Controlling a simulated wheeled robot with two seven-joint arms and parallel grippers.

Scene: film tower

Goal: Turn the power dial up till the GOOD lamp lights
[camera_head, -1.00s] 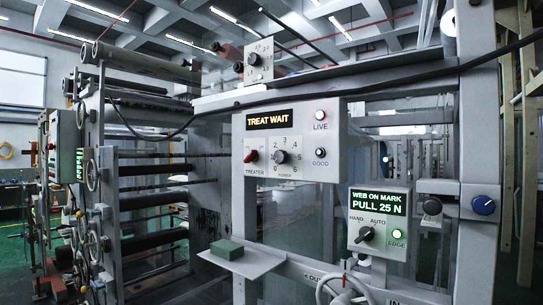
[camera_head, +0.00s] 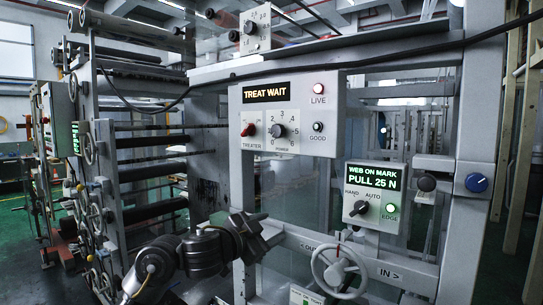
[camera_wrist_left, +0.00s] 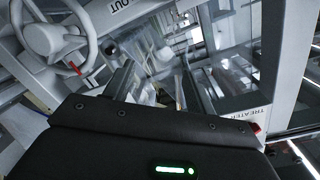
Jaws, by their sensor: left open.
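The power dial (camera_head: 279,131) is a dark knob on a white panel with a numbered scale; its exact setting is too small to read. The GOOD lamp (camera_head: 318,127) beside it is dark. The LIVE lamp (camera_head: 319,90) above is lit, and the display (camera_head: 267,92) reads TREAT WAIT. My left gripper (camera_head: 268,229) is open and empty, below the panel and apart from the dial. Its fingers also show in the left wrist view (camera_wrist_left: 158,88), where the dial is not clearly visible. My right gripper is not in view.
The red treater knob (camera_head: 248,129) sits just left of the dial. A spoked handwheel (camera_head: 334,270) stands right of my gripper. A lower box (camera_head: 374,196) reads WEB ON MARK, PULL 25 N. A roller stack (camera_head: 150,175) stands left.

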